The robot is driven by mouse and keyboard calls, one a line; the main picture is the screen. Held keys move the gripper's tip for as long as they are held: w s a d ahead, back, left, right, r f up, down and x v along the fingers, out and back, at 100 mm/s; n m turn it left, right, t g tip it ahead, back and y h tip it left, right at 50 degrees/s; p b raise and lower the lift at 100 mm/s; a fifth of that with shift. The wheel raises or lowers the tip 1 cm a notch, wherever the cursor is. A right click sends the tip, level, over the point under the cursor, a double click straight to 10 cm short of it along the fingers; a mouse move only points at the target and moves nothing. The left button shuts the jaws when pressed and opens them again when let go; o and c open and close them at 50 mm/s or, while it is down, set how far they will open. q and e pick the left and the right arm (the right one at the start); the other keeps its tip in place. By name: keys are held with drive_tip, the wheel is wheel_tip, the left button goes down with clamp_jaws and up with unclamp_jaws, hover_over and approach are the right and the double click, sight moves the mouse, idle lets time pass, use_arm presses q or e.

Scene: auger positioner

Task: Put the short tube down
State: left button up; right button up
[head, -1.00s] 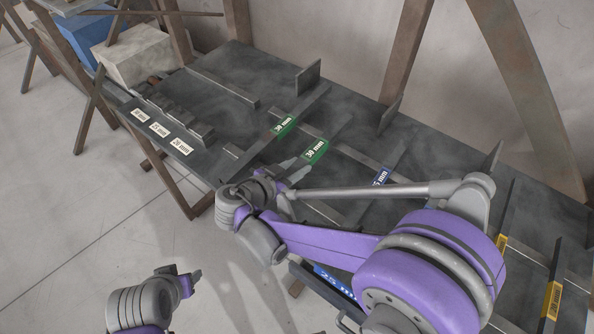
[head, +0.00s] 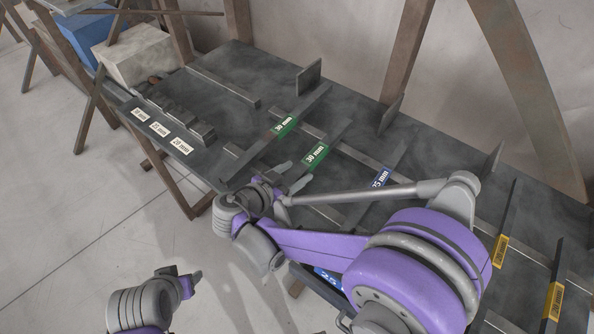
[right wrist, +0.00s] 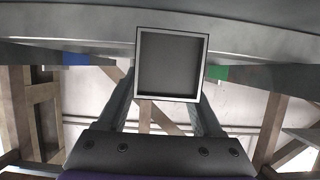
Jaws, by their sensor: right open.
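A square hollow tube, its open end facing the camera, shows in the right wrist view (right wrist: 136,66) between my spread fingers. I take it as the short tube. In the head view a dark bar with a green 30 mm label (head: 315,156) runs up to the right gripper; I take it as the same tube. My right gripper (head: 296,174) is open, one finger on each side of the tube's near end. The tube appears to lie on the dark table (head: 225,62). My left gripper (head: 192,278) is low at the left, away from the table; its jaw opening is unclear.
Another green-labelled 30 mm bar (head: 285,126) lies to the left, a blue-labelled bar (head: 381,178) to the right, and yellow-labelled bars (head: 501,250) further right. Upright plates (head: 308,77) stand along the back. A pale box (head: 137,55) is at the far left.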

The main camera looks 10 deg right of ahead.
drive_tip(key=v, duration=1)
drive_tip(key=shift+s+a, duration=0.25)
drive_tip(key=shift+s, duration=0.05)
drive_tip(key=shift+r, duration=0.1)
